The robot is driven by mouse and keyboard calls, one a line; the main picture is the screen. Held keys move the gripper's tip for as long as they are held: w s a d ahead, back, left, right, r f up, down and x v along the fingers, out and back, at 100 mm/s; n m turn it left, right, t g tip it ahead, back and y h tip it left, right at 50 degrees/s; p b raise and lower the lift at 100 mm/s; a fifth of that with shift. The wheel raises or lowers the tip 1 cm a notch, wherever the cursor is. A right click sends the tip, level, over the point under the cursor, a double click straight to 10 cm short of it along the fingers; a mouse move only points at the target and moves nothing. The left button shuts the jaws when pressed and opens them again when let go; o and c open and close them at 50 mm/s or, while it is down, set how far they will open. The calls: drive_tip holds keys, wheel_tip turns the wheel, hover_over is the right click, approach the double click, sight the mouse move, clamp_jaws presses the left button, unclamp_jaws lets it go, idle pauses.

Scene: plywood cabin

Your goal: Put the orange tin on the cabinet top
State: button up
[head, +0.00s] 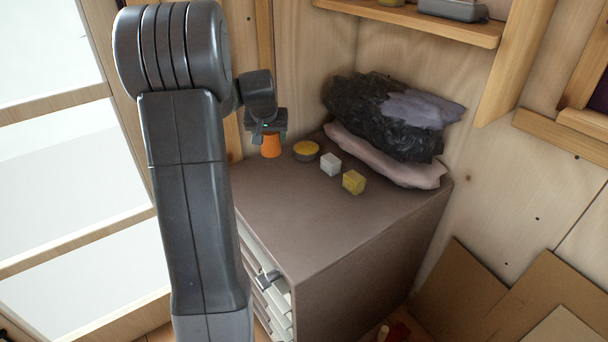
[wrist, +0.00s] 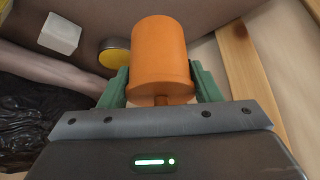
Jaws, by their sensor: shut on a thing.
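The orange tin (head: 271,146) is at the back left of the brown cabinet top (head: 300,222) in the head view. My gripper (head: 266,134) is above it, with its fingers around the tin. In the wrist view the orange tin (wrist: 161,58) sits between the green fingers of my gripper (wrist: 160,85), which are shut on it. Whether the tin's base touches the cabinet top or hangs just above it, I cannot tell.
A yellow-lidded round tin (head: 306,150), a white cube (head: 331,164) and a yellow block (head: 353,181) stand right of the tin. Dark and pinkish bundles (head: 392,118) fill the back right. The cabinet top's front is clear. A shelf (head: 420,22) hangs above.

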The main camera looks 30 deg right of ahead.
wheel_tip(320, 180, down, 10)
drive_tip(key=shift+r+b, duration=0.1)
drive_tip(key=shift+b, duration=0.3)
drive_tip(key=shift+f, duration=0.25)
drive_tip(key=o, duration=1.1)
drive_tip(key=shift+r, duration=0.1)
drive_tip(key=shift+s+r, duration=0.1)
drive_tip(key=shift+r, duration=0.35)
drive_tip(key=v, duration=1.1)
drive_tip(key=shift+s+a+r+p, duration=0.1)
drive_tip(key=shift+s+r+p, duration=0.05)
drive_tip(key=shift+p, duration=0.15)
